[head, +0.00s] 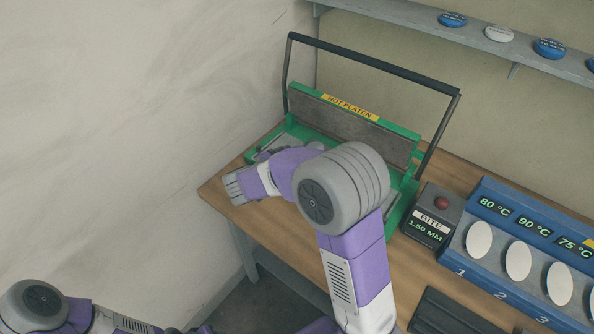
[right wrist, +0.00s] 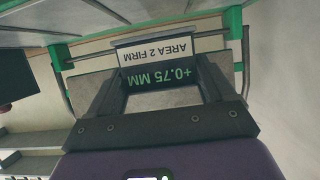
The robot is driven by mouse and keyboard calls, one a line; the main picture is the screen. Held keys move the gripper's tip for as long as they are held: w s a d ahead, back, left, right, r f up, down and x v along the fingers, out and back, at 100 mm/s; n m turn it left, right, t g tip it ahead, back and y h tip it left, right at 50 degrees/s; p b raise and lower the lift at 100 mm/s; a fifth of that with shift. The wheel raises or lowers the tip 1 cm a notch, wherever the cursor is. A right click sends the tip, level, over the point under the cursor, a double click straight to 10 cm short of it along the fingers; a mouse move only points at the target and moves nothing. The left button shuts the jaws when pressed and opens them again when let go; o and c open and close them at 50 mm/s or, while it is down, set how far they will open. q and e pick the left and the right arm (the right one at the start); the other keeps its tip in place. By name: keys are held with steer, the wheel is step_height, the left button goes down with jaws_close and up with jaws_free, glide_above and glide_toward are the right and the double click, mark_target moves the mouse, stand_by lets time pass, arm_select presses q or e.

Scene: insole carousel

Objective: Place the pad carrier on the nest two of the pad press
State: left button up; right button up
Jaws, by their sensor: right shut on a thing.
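My right gripper (right wrist: 162,70) is shut on the pad carrier (right wrist: 175,76), a dark block with a white "AREA 2 FIRM" label and green "+0.75 MM" text, upside down in the right wrist view. In the head view my right arm reaches over the pad press (head: 408,190), a green frame with a "HOT PLATEN" bar and a dark raised handle. The arm hides much of the press's lower part, and I cannot make out the carrier or tell the nests apart there. Green press parts also show in the right wrist view (right wrist: 236,24). My left gripper is out of the picture.
A grey box (head: 430,215) with a red button and "BITE 1.50 MM" display stands right of the press. Beside it is a blue rack (head: 476,262) with white oval pads and temperature displays. The wooden table (head: 285,235) has bare room in front; a wall shelf (head: 400,12) holds round tins.

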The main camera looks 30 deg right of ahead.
step_height(320, 180, down, 4)
steer(key=shift+b, duration=0.75)
steer(key=shift+r, duration=0.1)
steer(key=o, duration=1)
steer(key=shift+c, duration=0.2)
